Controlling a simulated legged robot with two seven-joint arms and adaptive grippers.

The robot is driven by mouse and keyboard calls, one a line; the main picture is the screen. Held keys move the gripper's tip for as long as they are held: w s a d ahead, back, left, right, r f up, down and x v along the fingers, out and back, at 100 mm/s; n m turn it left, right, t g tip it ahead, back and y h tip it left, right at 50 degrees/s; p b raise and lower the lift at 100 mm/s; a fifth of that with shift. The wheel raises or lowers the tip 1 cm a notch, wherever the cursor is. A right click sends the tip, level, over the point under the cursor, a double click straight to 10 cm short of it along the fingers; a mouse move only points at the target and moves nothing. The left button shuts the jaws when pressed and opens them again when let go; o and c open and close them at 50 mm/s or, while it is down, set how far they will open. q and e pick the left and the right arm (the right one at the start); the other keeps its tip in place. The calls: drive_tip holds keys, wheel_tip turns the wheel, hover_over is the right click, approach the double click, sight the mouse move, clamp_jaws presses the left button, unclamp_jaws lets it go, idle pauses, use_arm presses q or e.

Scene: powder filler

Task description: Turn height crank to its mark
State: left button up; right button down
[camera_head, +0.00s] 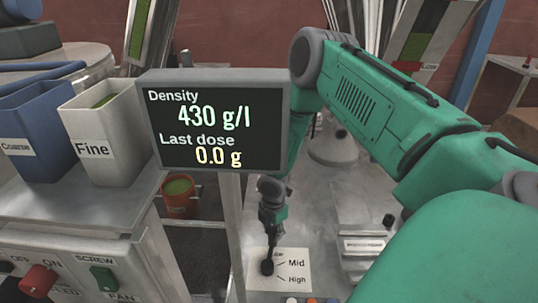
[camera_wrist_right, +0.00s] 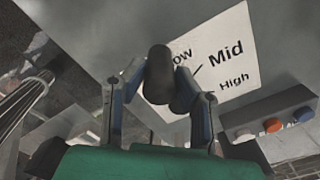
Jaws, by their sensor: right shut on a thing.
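The height crank is dark, with a rounded knob (camera_wrist_right: 158,62) between my fingers in the wrist view. Its lower end (camera_head: 267,268) shows in the head view. It sits at a white label plate (camera_head: 293,261) with lines at "Mid" and "High". The plate also shows in the wrist view (camera_wrist_right: 232,38), where "Low" is partly hidden behind the crank. My right gripper (camera_wrist_right: 160,76) is shut on the knob. In the head view the right gripper (camera_head: 272,240) reaches down from above. Which mark the crank points at is unclear. My left gripper is not in view.
A display (camera_head: 215,128) reads density 430 g/l and last dose 0.0 g; its post stands left of the crank. Colored buttons (camera_wrist_right: 272,125) lie close to the plate. A "Fine" bin (camera_head: 105,135) and a blue bin (camera_head: 45,130) stand at left, above a switch panel (camera_head: 75,275).

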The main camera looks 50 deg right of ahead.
drive_tip(key=shift+w+a+r, duration=0.1)
drive_tip(key=shift+w+a, duration=0.2)
drive_tip(key=shift+w, duration=0.45)
drive_tip(key=shift+w+a, duration=0.1)
drive_tip(key=c, duration=1.3)
unclamp_jaws()
drive_tip(key=shift+r, duration=0.2)
wheel_tip(320, 180, up, 11)
drive_tip(key=shift+r, duration=0.1)
